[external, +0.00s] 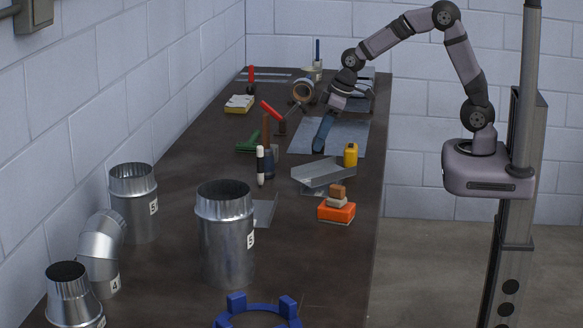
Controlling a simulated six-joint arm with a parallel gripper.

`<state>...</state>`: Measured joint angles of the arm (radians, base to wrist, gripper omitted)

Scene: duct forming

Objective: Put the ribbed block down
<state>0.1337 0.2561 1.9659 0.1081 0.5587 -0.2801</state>
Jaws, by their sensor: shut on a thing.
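My gripper (330,112) is at the far part of the bench, pointing down over a flat grey metal sheet. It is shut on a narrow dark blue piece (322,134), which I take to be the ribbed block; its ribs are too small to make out. The piece slants down and to the left from the jaws, over the metal sheet (349,133). I cannot tell whether its lower end touches the sheet. The jaws themselves are small and partly hidden by the wrist.
A tape roll (303,90) and a red-handled tool (272,111) are left of my gripper. A yellow bottle (351,155), a bent metal channel (322,173) and an orange box (336,212) stand nearer. Large metal ducts (226,245) fill the near left. The sheet's right part is clear.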

